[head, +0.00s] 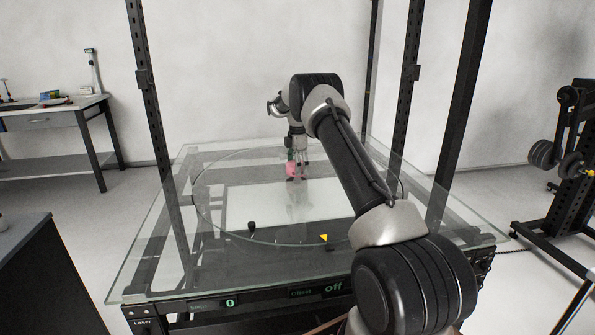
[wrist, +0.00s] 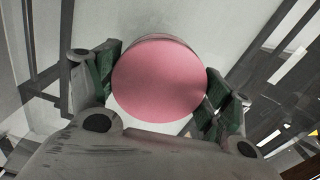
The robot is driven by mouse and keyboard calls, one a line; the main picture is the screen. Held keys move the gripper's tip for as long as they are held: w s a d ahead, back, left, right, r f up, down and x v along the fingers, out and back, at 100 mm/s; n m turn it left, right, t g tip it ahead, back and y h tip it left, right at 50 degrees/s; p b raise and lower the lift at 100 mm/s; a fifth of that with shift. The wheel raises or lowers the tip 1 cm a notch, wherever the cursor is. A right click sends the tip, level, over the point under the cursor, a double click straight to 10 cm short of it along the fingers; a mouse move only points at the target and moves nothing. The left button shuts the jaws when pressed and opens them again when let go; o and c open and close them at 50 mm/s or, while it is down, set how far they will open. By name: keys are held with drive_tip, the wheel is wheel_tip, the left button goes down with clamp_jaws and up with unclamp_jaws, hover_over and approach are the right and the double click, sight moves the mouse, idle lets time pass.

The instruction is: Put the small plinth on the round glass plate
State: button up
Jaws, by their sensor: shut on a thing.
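The small plinth is a pink, round-topped piece. In the wrist view the plinth (wrist: 160,80) sits between the two finger pads of my gripper (wrist: 165,95), which are closed on its sides. In the head view the plinth (head: 291,169) shows as a small pink shape at the fingertips of my gripper (head: 297,172). The round glass plate (head: 225,225) lies below, clear and wide, on the turntable frame. The plinth is over the plate's inner area. I cannot tell whether its underside touches the glass.
A small black piece (head: 251,226) and a yellow marker (head: 323,237) are near the plate's front edge. Dark uprights (head: 152,110) stand around the turntable. A desk (head: 60,115) stands at the back left. Much of the plate is clear.

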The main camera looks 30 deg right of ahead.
drive_tip(key=shift+f, duration=0.8)
drive_tip(key=shift+f, duration=0.1)
drive_tip(key=o, duration=1.1)
